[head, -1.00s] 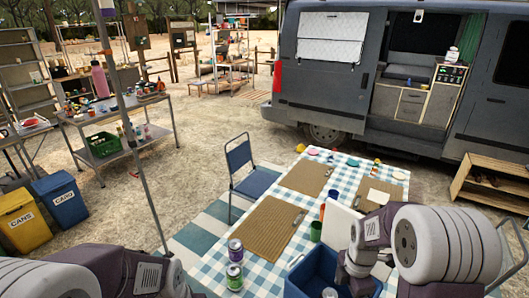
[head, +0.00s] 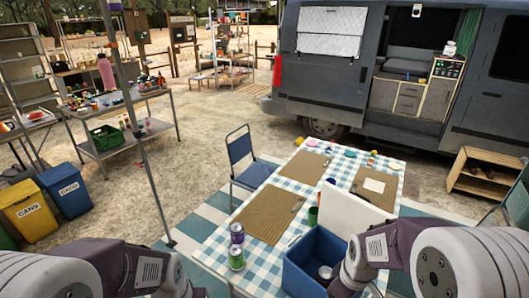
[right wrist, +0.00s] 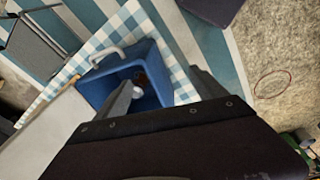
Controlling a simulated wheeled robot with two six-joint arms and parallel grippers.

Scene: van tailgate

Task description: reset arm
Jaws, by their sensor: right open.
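My right arm comes in from the right in the head view, in front of the checked table (head: 209,252); its gripper is out of sight there. In the right wrist view my right gripper (right wrist: 165,88) is open, its two fingers spread above and beside the blue cooler box (right wrist: 152,62). A dark can-like thing shows inside the box, partly behind a finger. The blue box also shows in the head view (head: 303,265), with its white lid (head: 345,212) raised. My left arm is at the lower left in the head view; its gripper is not visible.
Two cans (head: 237,245) stand on the table left of the box. Placemats (head: 263,214) lie on the cloth. A blue chair (head: 243,158) stands at the table's left side. A metal pole (head: 143,150) rises at left, near the bins (head: 66,190). The van (head: 375,80) is behind.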

